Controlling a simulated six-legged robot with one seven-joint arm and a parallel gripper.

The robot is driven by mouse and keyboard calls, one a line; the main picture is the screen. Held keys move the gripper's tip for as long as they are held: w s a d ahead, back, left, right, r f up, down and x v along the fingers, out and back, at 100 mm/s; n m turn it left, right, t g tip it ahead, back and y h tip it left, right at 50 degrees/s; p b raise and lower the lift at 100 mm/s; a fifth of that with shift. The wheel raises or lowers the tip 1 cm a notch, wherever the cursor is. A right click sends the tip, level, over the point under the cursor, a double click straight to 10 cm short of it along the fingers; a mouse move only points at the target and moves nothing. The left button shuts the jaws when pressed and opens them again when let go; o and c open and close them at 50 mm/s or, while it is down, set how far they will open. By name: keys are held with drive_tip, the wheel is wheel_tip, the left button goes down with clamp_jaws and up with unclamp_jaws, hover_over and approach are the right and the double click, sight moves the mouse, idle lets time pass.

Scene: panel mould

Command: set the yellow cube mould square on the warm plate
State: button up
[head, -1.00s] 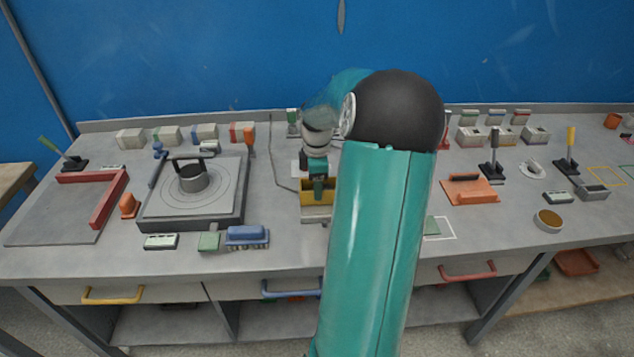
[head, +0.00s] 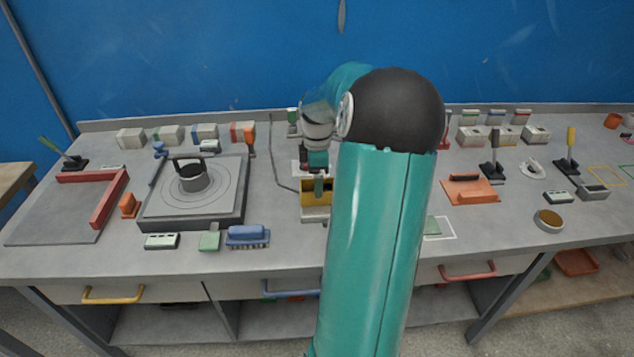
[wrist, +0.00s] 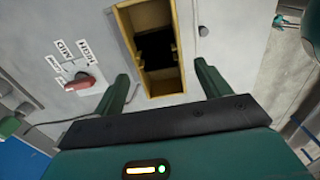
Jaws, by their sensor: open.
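The yellow cube mould (head: 316,198) stands on a pale grey warm plate (head: 314,214) at mid-bench, just left of my arm. In the wrist view the mould (wrist: 163,87) shows as an open yellow box with a dark inside. My gripper (wrist: 163,84) is open, one green finger on each side of the mould's near end, with gaps showing. In the head view my gripper (head: 319,186) is over the mould. I cannot tell whether the mould is exactly square.
A dark turntable plate (head: 150,222) with a grey weight is to the left. A blue brush (head: 247,235) and a green block (head: 209,241) lie at the front. An orange float (head: 470,190) lies right of my arm. My arm hides part of the bench.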

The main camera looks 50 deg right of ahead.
wheel_tip(320, 180, up, 10)
idle(0.3)
drive_tip(key=w+a+r+m+t+h, duration=0.1)
drive_tip(key=a+r+m, duration=0.15)
drive_tip(key=a, duration=0.95)
drive_tip(key=w+a+r+m+t+h, duration=0.1)
drive_tip(key=a+r, duration=0.2)
drive_tip(key=a, duration=0.9)
drive_tip(key=s+a+f+m+t+y, duration=0.1)
drive_tip(key=s+a, duration=0.3)
drive_tip(key=a, duration=0.4)
drive_tip(key=s+a+f+m+t+y, duration=0.1)
drive_tip(key=s+a+m+t, duration=0.1)
drive_tip(key=s+a, duration=0.3)
drive_tip(key=a+m, duration=0.1)
drive_tip(key=a, duration=0.3)
drive_tip(key=shift+s+a+m+t, duration=0.2)
drive_tip(key=shift+s+m+t, duration=0.1)
drive_tip(key=shift+m, duration=0.05)
